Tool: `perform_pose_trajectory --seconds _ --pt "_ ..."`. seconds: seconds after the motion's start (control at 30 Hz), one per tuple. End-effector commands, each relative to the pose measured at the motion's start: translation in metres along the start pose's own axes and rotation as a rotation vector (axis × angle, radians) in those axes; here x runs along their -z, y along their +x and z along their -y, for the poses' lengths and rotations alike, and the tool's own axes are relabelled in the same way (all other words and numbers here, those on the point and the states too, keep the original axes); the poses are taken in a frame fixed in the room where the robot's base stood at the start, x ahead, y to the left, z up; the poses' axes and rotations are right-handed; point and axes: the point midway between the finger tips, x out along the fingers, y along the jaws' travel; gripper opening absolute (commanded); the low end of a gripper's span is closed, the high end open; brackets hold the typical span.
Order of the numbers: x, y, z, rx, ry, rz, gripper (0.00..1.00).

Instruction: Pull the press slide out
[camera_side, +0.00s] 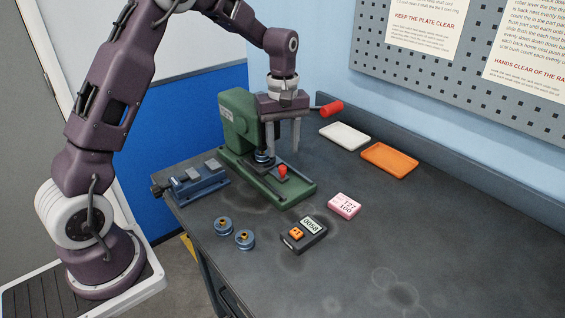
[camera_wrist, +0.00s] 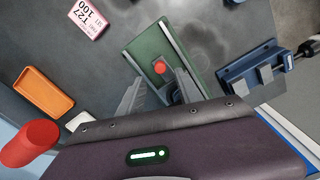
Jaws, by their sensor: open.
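The green press (camera_side: 238,118) stands on the bench with its long green base (camera_side: 302,190) toward the front. A small red knob (camera_side: 283,169) stands up on the base, on what looks like the dark slide; the knob also shows in the wrist view (camera_wrist: 160,67). My gripper (camera_side: 283,148) points down with its fingers apart and empty, above the knob and beside the press head. In the wrist view the fingertips (camera_wrist: 155,82) are on either side of the knob's line, and the knob is not touched. The slide's inner end is hidden under the press head.
A red-ended lever (camera_side: 331,109) sticks out at the press's right. A blue vise (camera_side: 197,184) stands left. Two blue round pieces (camera_side: 223,225), a counter device (camera_side: 304,235) and a pink block (camera_side: 345,206) lie in front. White (camera_side: 344,135) and orange (camera_side: 389,158) trays lie behind right.

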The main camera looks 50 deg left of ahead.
Motion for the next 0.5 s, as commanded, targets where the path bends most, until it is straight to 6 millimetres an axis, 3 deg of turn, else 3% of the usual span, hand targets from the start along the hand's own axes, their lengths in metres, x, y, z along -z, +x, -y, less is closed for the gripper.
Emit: perform_pose_trajectory --seconds 0.23,0.5 --pt "-0.001 0.046 0.001 0.003 0.004 0.002 0.42" --pt "-0.001 0.055 0.001 -0.001 0.005 0.0 0.42"
